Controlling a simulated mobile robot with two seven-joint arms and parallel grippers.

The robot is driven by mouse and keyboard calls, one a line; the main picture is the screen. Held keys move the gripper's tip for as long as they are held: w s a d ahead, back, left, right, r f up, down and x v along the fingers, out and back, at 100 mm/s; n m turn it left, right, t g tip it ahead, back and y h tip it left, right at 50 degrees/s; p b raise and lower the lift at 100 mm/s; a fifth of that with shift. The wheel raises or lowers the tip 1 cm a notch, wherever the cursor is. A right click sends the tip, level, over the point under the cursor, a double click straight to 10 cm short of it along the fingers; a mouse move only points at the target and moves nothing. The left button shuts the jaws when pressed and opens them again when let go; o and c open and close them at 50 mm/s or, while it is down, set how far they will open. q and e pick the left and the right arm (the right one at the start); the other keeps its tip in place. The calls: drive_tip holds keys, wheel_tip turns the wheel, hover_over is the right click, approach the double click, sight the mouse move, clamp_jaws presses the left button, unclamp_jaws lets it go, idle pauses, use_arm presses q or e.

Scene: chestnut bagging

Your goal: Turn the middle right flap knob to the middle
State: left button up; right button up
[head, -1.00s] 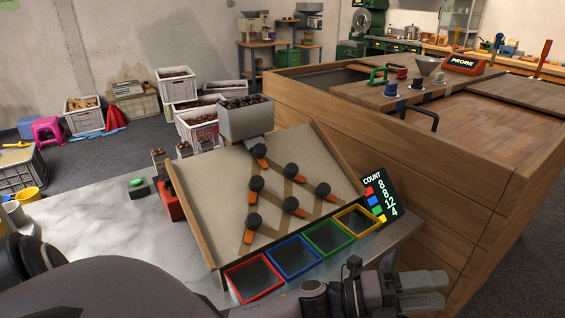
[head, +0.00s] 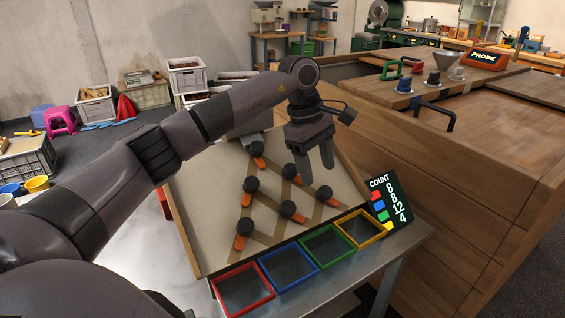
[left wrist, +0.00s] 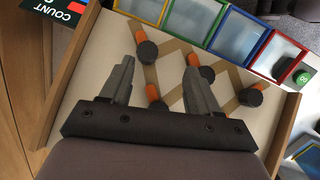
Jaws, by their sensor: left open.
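The sloped board (head: 215,180) carries several black knobs with orange flaps. The middle right flap knob (head: 289,171) is at the right of the middle row; its orange flap points down and to the right. My left gripper (head: 316,174) is open and empty, its fingers pointing down over the board just right of this knob. In the left wrist view, which is turned about, the knob (left wrist: 158,108) shows low between the spread fingers, and the bottom right knob (left wrist: 147,51) shows near the fingertips. I cannot tell any contact. My right gripper is not in view.
Red (head: 243,290), blue (head: 290,265), green (head: 328,246) and yellow (head: 361,229) framed bins line the board's lower edge. A COUNT display (head: 391,200) stands at their right. A wooden cabinet (head: 440,175) is close on the right. My left arm covers the hopper area.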

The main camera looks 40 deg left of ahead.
sight(291, 168)
use_arm(q)
drive_tip(key=a+r, duration=0.1)
drive_tip(key=a, duration=0.1)
drive_tip(key=a+r+y, duration=0.1)
drive_tip(key=a, duration=0.1)
drive_tip(key=a+r+y, duration=0.1)
drive_tip(key=a, duration=0.1)
drive_tip(key=shift+a+r, duration=0.4)
drive_tip(key=shift+s+a+f, duration=0.1)
drive_tip(key=shift+f, duration=0.15)
drive_tip(key=f, duration=0.6)
drive_tip(key=shift+w+f, duration=0.25)
drive_tip(key=shift+w, duration=0.05)
drive_tip(key=c, duration=1)
